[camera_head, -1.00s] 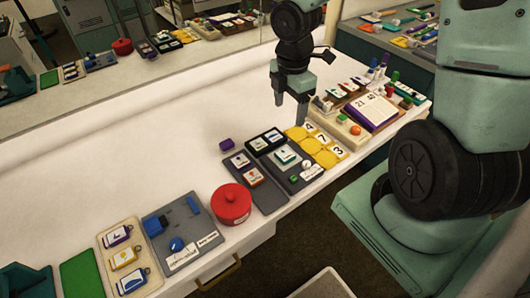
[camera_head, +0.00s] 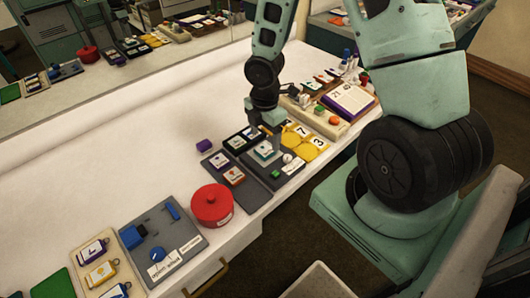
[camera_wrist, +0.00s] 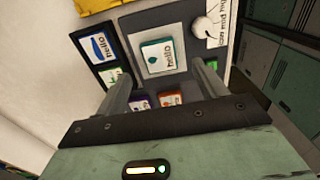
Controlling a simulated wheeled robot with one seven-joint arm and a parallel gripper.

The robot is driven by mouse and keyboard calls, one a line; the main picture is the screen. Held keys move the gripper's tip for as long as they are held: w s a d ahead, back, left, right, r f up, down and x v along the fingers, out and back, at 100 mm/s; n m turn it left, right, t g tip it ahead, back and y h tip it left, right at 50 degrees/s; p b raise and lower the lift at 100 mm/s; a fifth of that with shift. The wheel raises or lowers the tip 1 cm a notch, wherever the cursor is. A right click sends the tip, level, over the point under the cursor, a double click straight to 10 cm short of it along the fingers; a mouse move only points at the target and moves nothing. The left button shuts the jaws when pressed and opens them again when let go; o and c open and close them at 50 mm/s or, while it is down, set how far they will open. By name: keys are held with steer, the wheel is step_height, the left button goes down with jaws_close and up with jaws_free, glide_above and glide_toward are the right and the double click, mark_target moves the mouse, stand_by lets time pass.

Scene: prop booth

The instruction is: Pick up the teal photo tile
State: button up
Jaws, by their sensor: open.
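The teal photo tile (camera_wrist: 158,55) is a small tile with a teal edge, a teal mark and the word "hello". It lies on a white square on a dark grey board (camera_wrist: 185,85). In the head view the tile (camera_head: 265,149) is partly hidden by my gripper (camera_head: 265,138), which points down just above it. In the wrist view my gripper (camera_wrist: 161,70) is open. Its two fingers stand to either side, with the tile between and slightly beyond them. Nothing is held. I cannot tell how far above the tile the fingertips are.
A black tray (camera_wrist: 103,50) with blue and green tiles adjoins the board. A white round knob (camera_wrist: 205,27) sits close to the right finger. Purple and orange tiles lie nearer.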

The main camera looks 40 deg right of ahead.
mark_target(265, 150)
step_height(265, 150, down, 5)
steer(key=shift+r, duration=0.1)
steer(key=c, duration=1.1)
